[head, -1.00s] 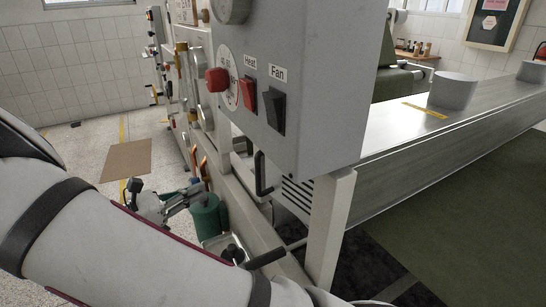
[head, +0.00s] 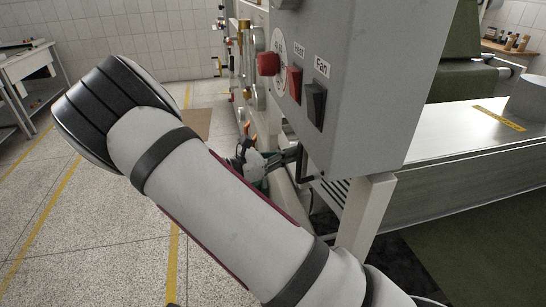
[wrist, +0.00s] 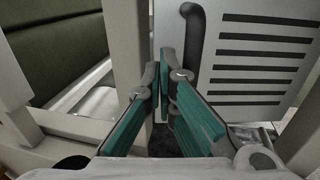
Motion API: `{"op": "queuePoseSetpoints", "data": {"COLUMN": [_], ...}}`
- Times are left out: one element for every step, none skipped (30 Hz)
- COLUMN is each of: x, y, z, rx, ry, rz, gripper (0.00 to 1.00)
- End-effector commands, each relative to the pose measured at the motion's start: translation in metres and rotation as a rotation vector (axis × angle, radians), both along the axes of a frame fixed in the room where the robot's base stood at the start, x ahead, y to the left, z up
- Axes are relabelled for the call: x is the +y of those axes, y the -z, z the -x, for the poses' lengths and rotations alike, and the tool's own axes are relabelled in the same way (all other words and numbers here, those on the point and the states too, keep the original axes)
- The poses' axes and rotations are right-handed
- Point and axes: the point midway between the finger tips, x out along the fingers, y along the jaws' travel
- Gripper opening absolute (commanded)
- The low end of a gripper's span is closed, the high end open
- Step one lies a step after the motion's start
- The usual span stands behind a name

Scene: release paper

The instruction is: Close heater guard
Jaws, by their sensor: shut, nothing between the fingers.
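The heater guard is a pale panel with dark horizontal slots, filling the upper right of the wrist view (wrist: 262,67). Its black bar handle (wrist: 194,42) stands upright near the panel's left edge. In the head view, the slotted guard (head: 337,191) shows below the control box, with its handle (head: 305,168) at the left. My gripper (wrist: 165,72) has its green-padded fingers together and empty. The fingertips are just left of the handle in the wrist view; I cannot tell whether they touch it. In the head view, my gripper (head: 290,155) is partly hidden by my arm.
The grey control box (head: 375,80) with red and black switches overhangs the guard. A pale post (head: 367,212) stands right of it, and a metal table (head: 450,170) extends right. A workbench (head: 28,65) stands far left. The floor at left is open.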

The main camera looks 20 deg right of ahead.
Motion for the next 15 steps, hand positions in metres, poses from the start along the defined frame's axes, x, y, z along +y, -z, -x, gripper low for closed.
{"op": "queuePoseSetpoints", "data": {"x": [-0.009, -0.013, -0.018, -0.022, -0.024, -0.028, -0.03, -0.032, -0.034, -0.035, -0.036, -0.036, -0.037, -0.037, -0.037], "y": [-0.001, -0.001, -0.001, -0.001, -0.001, -0.001, -0.001, -0.001, 0.0, 0.0, 0.0, 0.0, 0.0, 0.0, 0.0], "z": [0.001, 0.002, 0.002, 0.001, 0.001, 0.001, 0.001, 0.001, 0.001, 0.0, 0.0, 0.0, 0.0, 0.0, 0.0], "rx": [0.001, 0.0, 0.0, -0.001, -0.001, -0.001, -0.001, -0.001, -0.001, -0.001, -0.001, -0.001, -0.001, -0.001, -0.001], "ry": [0.001, 0.002, 0.002, 0.002, 0.001, 0.0, 0.0, 0.0, 0.0, 0.0, 0.0, -0.001, -0.001, -0.001, -0.001], "rz": [0.001, 0.001, 0.001, 0.0, 0.0, 0.0, 0.0, 0.001, 0.001, 0.0, 0.0, 0.0, 0.0, 0.0, -0.001], "gripper": [0.0, 0.0, 0.0, 0.0, 0.0, 0.0, 0.0, 0.0, 0.0, 0.0, 0.0, 0.0, 0.0, 0.0, 0.0]}}
